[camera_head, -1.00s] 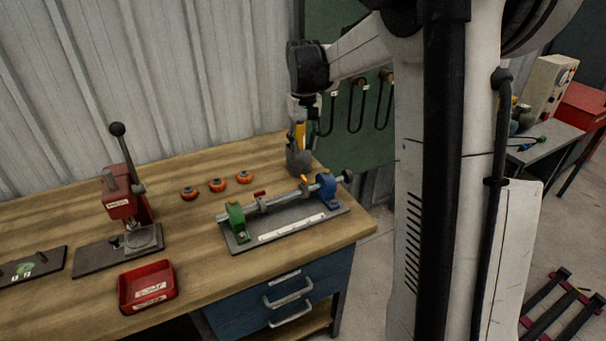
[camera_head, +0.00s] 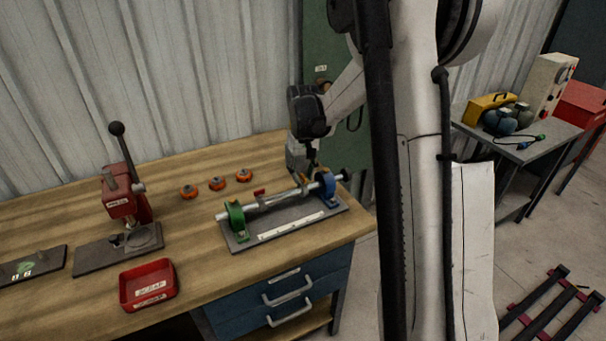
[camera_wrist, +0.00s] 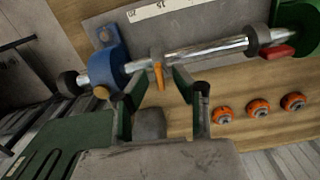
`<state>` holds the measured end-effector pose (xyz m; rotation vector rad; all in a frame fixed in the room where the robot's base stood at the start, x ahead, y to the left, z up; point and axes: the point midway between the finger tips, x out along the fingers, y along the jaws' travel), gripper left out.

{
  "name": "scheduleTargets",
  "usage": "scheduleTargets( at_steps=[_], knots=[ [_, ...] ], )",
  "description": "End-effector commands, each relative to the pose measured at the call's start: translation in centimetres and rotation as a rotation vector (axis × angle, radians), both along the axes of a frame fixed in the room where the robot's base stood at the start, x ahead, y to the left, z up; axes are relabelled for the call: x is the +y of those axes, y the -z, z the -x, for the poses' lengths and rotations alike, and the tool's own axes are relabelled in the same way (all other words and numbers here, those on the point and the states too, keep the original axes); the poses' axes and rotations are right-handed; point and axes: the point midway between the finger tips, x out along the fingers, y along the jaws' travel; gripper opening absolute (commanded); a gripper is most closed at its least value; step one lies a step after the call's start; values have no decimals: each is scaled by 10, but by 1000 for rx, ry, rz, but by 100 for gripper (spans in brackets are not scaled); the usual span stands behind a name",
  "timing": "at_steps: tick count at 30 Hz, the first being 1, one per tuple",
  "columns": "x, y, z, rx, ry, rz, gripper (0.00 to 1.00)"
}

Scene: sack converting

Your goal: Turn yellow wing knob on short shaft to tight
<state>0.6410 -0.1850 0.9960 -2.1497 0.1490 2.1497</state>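The yellow wing knob (camera_wrist: 158,76) stands on a grey collar (camera_wrist: 157,56) around the silver shaft (camera_wrist: 205,49), next to the blue bracket (camera_wrist: 117,62) in the wrist view. My gripper (camera_wrist: 160,84) is open. Its two green-sided fingers are apart, one on each side of the knob, with visible gaps; I cannot see contact. In the head view my gripper (camera_head: 303,178) is low over the blue-bracket end of the shaft and largely hides the knob. The shaft lies across the blue and green brackets (camera_head: 236,217).
A second collar with a red wing knob (camera_wrist: 278,51) sits near the green bracket. Several orange-rimmed rollers (camera_head: 217,184) lie behind the fixture. A red tray (camera_head: 148,286) and a red lever press (camera_head: 122,202) stand at left. Bare wood lies between.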

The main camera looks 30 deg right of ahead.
Motion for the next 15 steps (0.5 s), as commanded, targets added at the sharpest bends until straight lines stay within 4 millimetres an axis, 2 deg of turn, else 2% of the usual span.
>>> scheduleTargets(
  at_steps=[2, 7, 15],
  knots=[
    [0, 0, 0, 0, 0, 0, 24],
    [0, 0, 0, 0, 0, 0, 1],
    [0, 0, 0, 0, 3, 0, 0]
  ],
)
